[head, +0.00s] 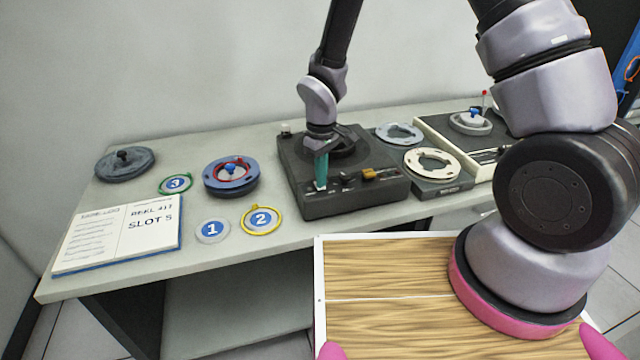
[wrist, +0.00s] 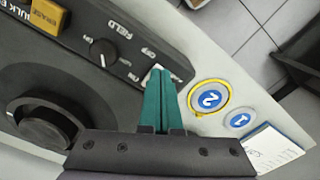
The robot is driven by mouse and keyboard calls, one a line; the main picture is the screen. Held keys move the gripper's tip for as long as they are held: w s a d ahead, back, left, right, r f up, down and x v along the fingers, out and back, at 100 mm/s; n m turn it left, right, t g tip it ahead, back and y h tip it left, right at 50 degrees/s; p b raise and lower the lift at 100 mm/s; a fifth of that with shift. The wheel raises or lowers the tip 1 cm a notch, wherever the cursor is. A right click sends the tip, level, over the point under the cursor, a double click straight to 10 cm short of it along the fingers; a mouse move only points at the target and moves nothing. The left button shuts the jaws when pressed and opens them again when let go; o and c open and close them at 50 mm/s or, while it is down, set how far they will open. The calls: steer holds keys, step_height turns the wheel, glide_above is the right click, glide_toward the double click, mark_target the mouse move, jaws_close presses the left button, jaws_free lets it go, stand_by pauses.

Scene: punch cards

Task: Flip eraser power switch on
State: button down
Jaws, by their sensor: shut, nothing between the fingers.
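The eraser (head: 343,207) is a dark grey box on the bench, with a round raised part on top. Its sloped front panel also shows in the wrist view (wrist: 140,28), with printed labels, a dark knob (wrist: 103,52) and a yellow button (wrist: 47,17). A small pale switch (wrist: 156,68) shows right at my fingertips, partly hidden by them. OFF and ON are printed beside it. My gripper (head: 321,182) has teal fingers pointing down at the left part of the panel. In the wrist view the fingers (wrist: 163,78) are shut together and empty. I cannot tell the switch's position or whether they touch it.
Numbered round tags 1 (head: 212,230), 2 (head: 261,220) and 3 (head: 176,184) lie left of the eraser, near a blue reel (head: 231,175) and an open booklet (head: 120,233). A pale ring (head: 432,162) and another device stand to the right.

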steer(key=shift+f, duration=0.25)
steer(key=shift+r, duration=3.5)
steer(key=d+r+m+t+y, duration=0.1)
steer(key=d+r+m+t, duration=0.15)
steer(key=d+r, duration=0.55)
steer(key=d+r+m+t, duration=0.1)
steer(key=d+r+m, duration=0.35)
steer(key=r, duration=0.75)
steer(key=s+d+r+m+t+y, duration=0.1)
steer(key=s+d+r+m+t, duration=0.2)
steer(key=s+d+r+m, duration=0.3)
steer(key=s+d+r, duration=0.4)
steer(key=s+r, duration=0.2)
steer(key=r, duration=0.1)
steer(key=shift+s+d+t, duration=0.15)
steer(key=shift+t, duration=0.2)
